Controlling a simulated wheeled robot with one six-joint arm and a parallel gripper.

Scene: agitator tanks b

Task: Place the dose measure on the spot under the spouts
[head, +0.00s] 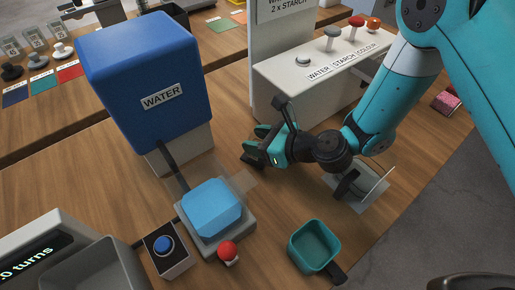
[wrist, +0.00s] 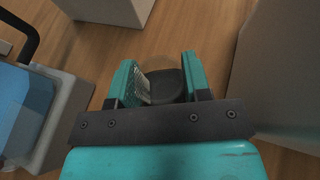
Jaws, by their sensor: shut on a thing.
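My gripper (head: 268,147) is over the wooden table, between the blue water tank and the white dispenser. In the wrist view its two teal fingers (wrist: 164,82) are shut on a dark, rounded piece (wrist: 167,88) with a faint see-through rim beyond it. Most of it is hidden by the fingers in the head view, so I cannot tell for sure that it is the dose measure. A clear vessel with a dark handle (head: 369,178) stands on a pale square at the right, below my arm. The dispenser (head: 318,82) reads WATER, STARCH, COLOUR; its spouts cannot be made out.
The blue WATER tank (head: 150,75) stands left of my gripper. A blue-filled vessel (head: 211,206) sits on a grey base in front of it. Bare table lies between.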

